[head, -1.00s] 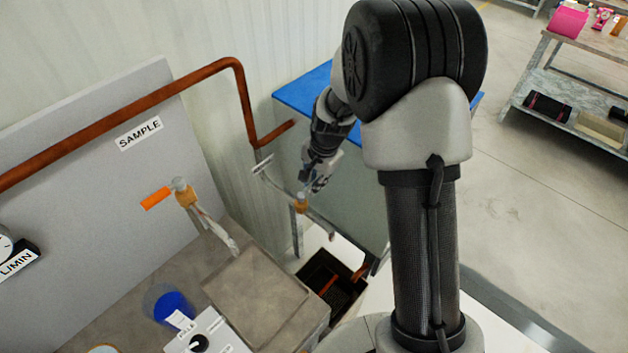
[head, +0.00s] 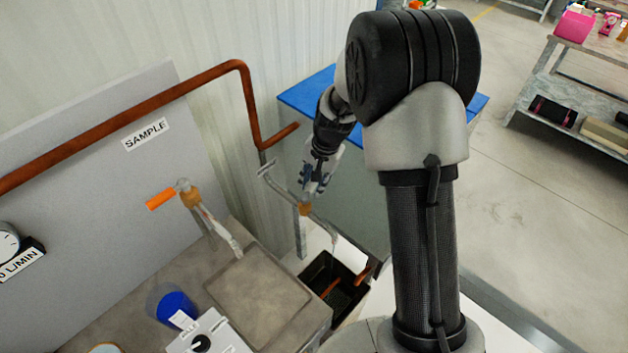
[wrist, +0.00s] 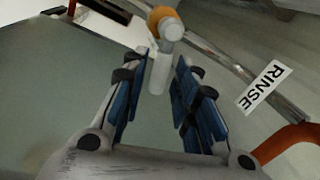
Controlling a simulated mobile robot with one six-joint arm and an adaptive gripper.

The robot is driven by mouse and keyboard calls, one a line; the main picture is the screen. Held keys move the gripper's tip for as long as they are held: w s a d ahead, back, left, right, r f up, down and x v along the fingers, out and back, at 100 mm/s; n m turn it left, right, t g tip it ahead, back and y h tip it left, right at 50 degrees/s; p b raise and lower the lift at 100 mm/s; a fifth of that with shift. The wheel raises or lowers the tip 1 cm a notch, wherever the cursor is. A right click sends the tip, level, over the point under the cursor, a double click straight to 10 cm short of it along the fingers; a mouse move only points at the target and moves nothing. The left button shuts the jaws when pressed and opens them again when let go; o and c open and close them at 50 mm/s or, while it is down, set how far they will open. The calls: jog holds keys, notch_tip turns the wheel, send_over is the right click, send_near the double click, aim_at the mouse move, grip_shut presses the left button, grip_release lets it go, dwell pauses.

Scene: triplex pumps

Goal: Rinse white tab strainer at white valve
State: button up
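The rinse valve (head: 306,208) has a brass-orange body on a thin metal pipe. It also shows at the top of the wrist view (wrist: 162,18), with a white handle (wrist: 158,76) pointing down the picture. My gripper (wrist: 160,72) has its blue-padded fingers apart on either side of the handle, with visible gaps. In the head view my gripper (head: 312,180) is just above the valve body. The pipe's spout (head: 334,238) hangs over a dark sink basin (head: 311,272). An orange-brown bar (head: 331,288) shows inside the basin. I cannot make out a white tab strainer.
A RINSE label (wrist: 264,86) is beside the pipe. A SAMPLE valve with an orange handle (head: 161,199) and a blue cup (head: 176,307) are at the left. A copper pipe (head: 240,90) runs along the wall. A blue-topped bench (head: 305,92) stands behind my gripper.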

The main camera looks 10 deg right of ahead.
jog(key=shift+o, duration=0.5)
jog(key=shift+r, duration=0.1)
notch_tip(320, 180, up, 12)
jog(key=s+d, duration=0.1)
jog(key=shift+s+d+f, duration=0.2)
jog(key=shift+d, duration=0.2)
